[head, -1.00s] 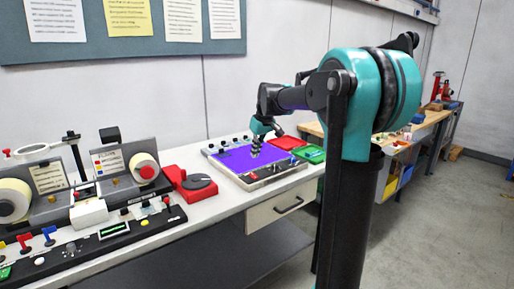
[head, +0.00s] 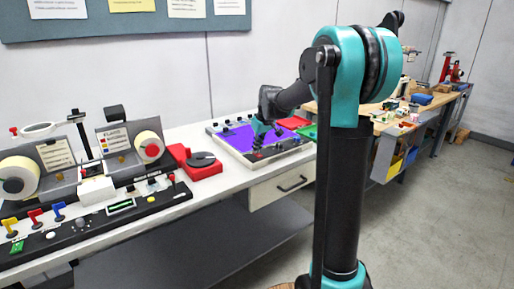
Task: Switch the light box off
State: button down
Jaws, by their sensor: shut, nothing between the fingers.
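The light box (head: 230,142) lies on the white bench, a shallow pale tray with a lit purple top and a row of small dark controls along its back. A dark control strip with small knobs and a red part (head: 278,150) runs along its front edge. My gripper (head: 259,150) is shut and empty, low over the front part of the light box near that strip. The arm and gripper hide part of the purple surface. I cannot tell whether the fingertips touch a control.
A red device with a dark disc (head: 202,160) stands just left of the light box. Further left is the label rewinder with two rolls (head: 149,146) and coloured levers (head: 36,217). Red and green trays (head: 308,131) lie right of the box. A drawer (head: 281,186) is below.

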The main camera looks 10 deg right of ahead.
jog(key=shift+w+f, duration=0.1)
jog(key=shift+f, duration=0.15)
jog(key=shift+s+d, duration=0.35)
jog(key=shift+s, duration=0.35)
jog(key=shift+r, duration=0.1)
jog(key=shift+r, duration=0.25)
jog(key=v, duration=1.3)
jog(key=shift+r, duration=0.25)
jog(key=shift+w, duration=0.15)
